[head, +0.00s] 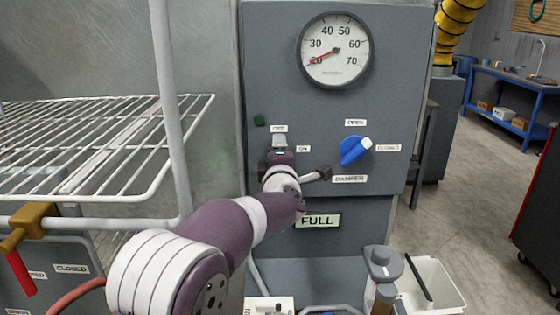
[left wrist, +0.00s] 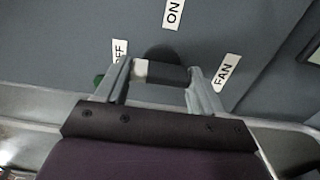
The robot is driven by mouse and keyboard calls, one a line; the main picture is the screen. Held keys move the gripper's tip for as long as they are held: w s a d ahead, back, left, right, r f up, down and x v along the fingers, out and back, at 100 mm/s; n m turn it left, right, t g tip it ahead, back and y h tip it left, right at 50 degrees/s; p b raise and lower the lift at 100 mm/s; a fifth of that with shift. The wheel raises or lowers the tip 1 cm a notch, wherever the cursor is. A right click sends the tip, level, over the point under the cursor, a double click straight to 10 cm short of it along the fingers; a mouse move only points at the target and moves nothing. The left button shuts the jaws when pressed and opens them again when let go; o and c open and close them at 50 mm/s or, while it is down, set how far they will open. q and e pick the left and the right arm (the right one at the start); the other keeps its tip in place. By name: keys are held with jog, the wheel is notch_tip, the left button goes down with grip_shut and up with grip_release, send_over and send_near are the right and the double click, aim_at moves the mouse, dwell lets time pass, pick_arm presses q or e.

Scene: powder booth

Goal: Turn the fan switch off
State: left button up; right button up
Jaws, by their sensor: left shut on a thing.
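The fan switch is a dark bar knob (left wrist: 168,74) with a white tip, seen in the left wrist view. Its white tip points toward the OFF label (left wrist: 120,50). The ON label (left wrist: 173,14) and FAN label (left wrist: 225,70) are on the panel around it. My left gripper (left wrist: 158,78) is shut on the knob, one finger at the white tip and one at the other end. In the head view my left gripper (head: 279,141) reaches the grey panel (head: 400,100) just below the OFF label, and my wrist hides the knob. My right gripper is not in view.
A blue damper knob (head: 352,151) sits close to the right of my gripper. A gauge (head: 335,50) is above, its red needle near 20. A dark green lamp (head: 260,119) is at upper left. A wire rack (head: 80,145) stands left; a white bin (head: 430,285) is lower right.

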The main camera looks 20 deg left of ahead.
pick_arm(q)
jog(key=shift+f, duration=0.2)
jog(key=o, duration=1)
jog(key=shift+o, duration=0.2)
jog(key=shift+s+a+r, duration=0.1)
jog(key=shift+r, duration=0.05)
jog(key=b+v, duration=0.1)
jog(key=v, duration=1.1)
jog(key=shift+s+b, duration=0.3)
jog(key=shift+s, duration=0.05)
